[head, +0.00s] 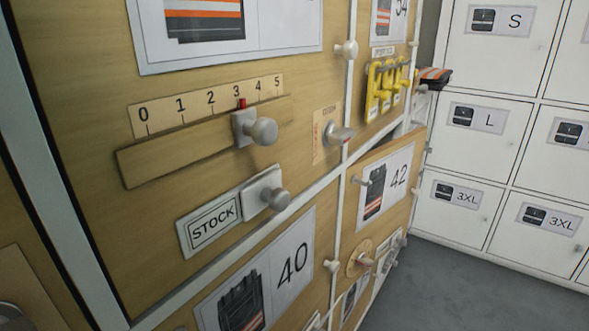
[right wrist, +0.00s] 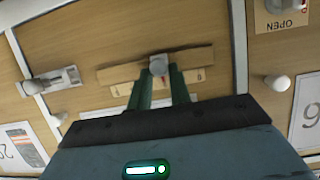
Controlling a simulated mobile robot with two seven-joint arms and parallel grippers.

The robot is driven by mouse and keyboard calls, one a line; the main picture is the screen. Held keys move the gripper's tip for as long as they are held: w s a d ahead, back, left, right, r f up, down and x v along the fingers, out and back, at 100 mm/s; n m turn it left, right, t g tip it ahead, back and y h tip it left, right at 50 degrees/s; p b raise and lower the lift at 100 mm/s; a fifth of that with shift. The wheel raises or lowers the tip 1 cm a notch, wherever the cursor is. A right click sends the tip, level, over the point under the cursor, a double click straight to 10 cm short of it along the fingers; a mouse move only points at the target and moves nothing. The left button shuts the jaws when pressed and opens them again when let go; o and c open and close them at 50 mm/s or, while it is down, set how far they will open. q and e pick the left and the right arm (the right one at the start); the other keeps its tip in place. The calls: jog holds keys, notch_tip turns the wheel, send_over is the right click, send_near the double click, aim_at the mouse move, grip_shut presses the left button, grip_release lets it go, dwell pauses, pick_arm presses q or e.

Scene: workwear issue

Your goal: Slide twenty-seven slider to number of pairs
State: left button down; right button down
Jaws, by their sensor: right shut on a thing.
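In the right wrist view my right gripper (right wrist: 160,72) has its two green fingers on either side of a grey slider knob (right wrist: 158,65) and is shut on it. The knob sits near the middle of a wooden slider bar (right wrist: 120,76), with a pale scale strip (right wrist: 125,87) along it, mostly hidden by the fingers. No number twenty-seven is readable. In the head view another slider knob (head: 262,131) stands with its red pointer (head: 242,103) at 3 on a 0 to 5 scale (head: 190,105). Neither gripper shows in the head view.
A STOCK plate (head: 213,221) with a knob sits below the head-view slider. Yellow tags (head: 385,85) hang farther along. White lockers (head: 480,125) stand at right above clear grey floor (head: 470,290). The wrist view shows another knob (right wrist: 277,83) and an OPEN label (right wrist: 285,12).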

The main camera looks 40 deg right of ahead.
jog(key=shift+s+a+p, duration=0.3)
jog(key=shift+a+p, duration=0.05)
jog(key=shift+a, duration=0.3)
jog(key=shift+s+a+p, duration=0.25)
jog(key=shift+a+p, duration=0.05)
jog(key=shift+a, duration=0.3)
jog(key=c, duration=1.3)
grip_release()
jog(key=shift+d+r, duration=0.1)
jog(key=p+v, duration=0.1)
jog(key=v, duration=0.1)
jog(key=p+v, duration=0.1)
jog(key=v, duration=0.2)
jog(key=p+v, duration=0.1)
jog(key=v, duration=0.2)
jog(key=shift+s+r+p, duration=0.1)
jog(key=shift+r+p, duration=0.2)
jog(key=shift+r, duration=0.05)
